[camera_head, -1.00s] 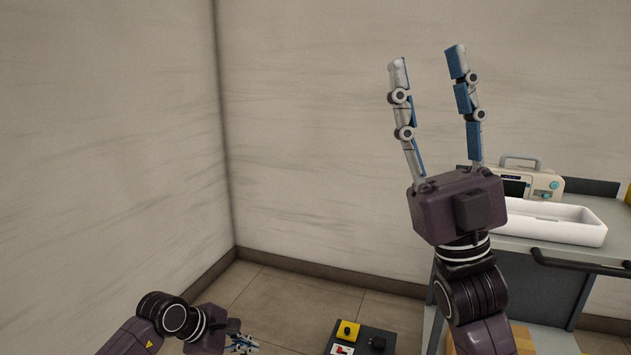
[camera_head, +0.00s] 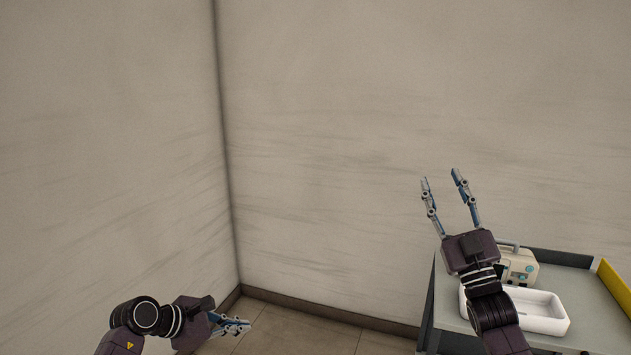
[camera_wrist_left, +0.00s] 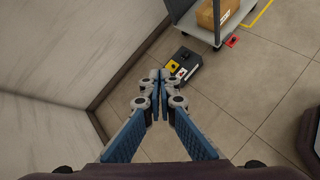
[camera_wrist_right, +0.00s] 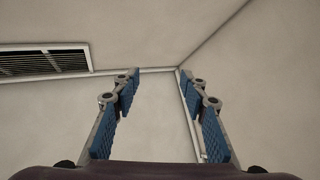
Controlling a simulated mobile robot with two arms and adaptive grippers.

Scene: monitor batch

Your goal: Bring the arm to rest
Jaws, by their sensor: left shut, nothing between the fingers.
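My left gripper (camera_head: 238,326) is low at the bottom left in the head view, in front of the wall corner, pointing right. In the left wrist view its fingertips (camera_wrist_left: 160,76) meet with nothing between them. My right gripper (camera_head: 441,176) points up in front of the back wall in the head view, its two fingers apart and empty. In the right wrist view the open fingers (camera_wrist_right: 158,76) point toward the ceiling corner, with nothing between them.
A grey cart (camera_head: 590,305) at the right bears a white tray (camera_head: 545,322) and a beige monitor (camera_head: 522,266), close behind my right arm. The left wrist view shows a dark box with buttons (camera_wrist_left: 189,79) on the floor and a cardboard box (camera_wrist_left: 210,18) on a trolley.

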